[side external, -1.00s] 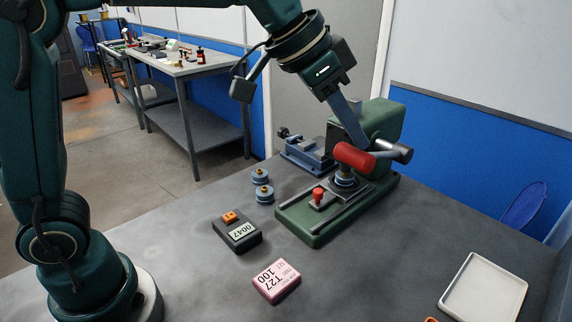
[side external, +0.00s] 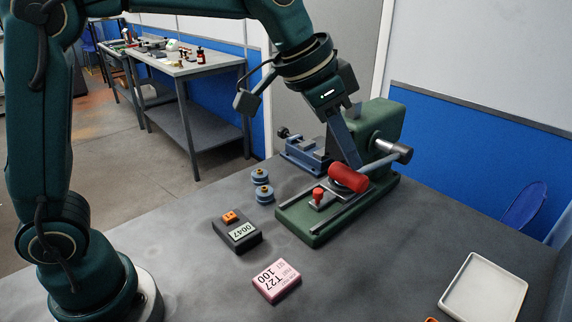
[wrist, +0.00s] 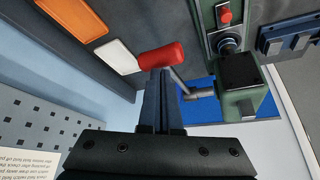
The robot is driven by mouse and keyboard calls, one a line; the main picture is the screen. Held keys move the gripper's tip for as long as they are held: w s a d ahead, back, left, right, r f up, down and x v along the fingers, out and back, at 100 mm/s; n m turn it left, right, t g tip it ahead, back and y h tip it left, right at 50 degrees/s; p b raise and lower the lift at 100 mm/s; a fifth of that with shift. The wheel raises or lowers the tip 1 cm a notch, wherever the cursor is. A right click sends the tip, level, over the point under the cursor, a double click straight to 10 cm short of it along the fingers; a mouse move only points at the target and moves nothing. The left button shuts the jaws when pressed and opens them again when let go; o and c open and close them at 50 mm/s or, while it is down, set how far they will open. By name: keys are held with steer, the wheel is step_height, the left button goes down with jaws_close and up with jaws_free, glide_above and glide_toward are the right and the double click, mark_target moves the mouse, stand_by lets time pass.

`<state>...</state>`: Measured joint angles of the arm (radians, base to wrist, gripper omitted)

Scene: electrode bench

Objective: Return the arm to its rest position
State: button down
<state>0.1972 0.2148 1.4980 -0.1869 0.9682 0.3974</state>
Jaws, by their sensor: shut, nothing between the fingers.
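My gripper (side external: 352,160) is shut and empty, pointing down at the green press (side external: 372,125). Its fingertips are at the press's red lever handle (side external: 348,179); part of the tips is hidden there and I cannot tell whether they touch. In the wrist view the closed fingers (wrist: 158,82) end just below the red handle (wrist: 162,56). The lever's metal arm runs from the handle to the pivot at the right. The handle hangs low over the press bed and hides the middle of it. A small red knob (side external: 318,193) stands on the bed.
A black meter (side external: 237,232), a pink box (side external: 276,281) and two blue spools (side external: 262,184) lie to the left and in front. A blue-grey vise (side external: 305,154) stands behind. A white tray (side external: 484,260) is at the right.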

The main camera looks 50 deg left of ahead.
mark_target(343, 171)
steer(key=shift+f, duration=0.25)
stand_by(0.4)
steer(key=shift+s+f+g+y, duration=0.15)
steer(key=shift+f+g+y, duration=0.5)
steer(key=shift+f, duration=0.9)
steer(key=shift+f, duration=0.1)
steer(key=shift+f+g, duration=0.75)
steer(key=shift+f, duration=0.7)
steer(key=shift+y, duration=0.25)
steer(key=shift+f, duration=0.15)
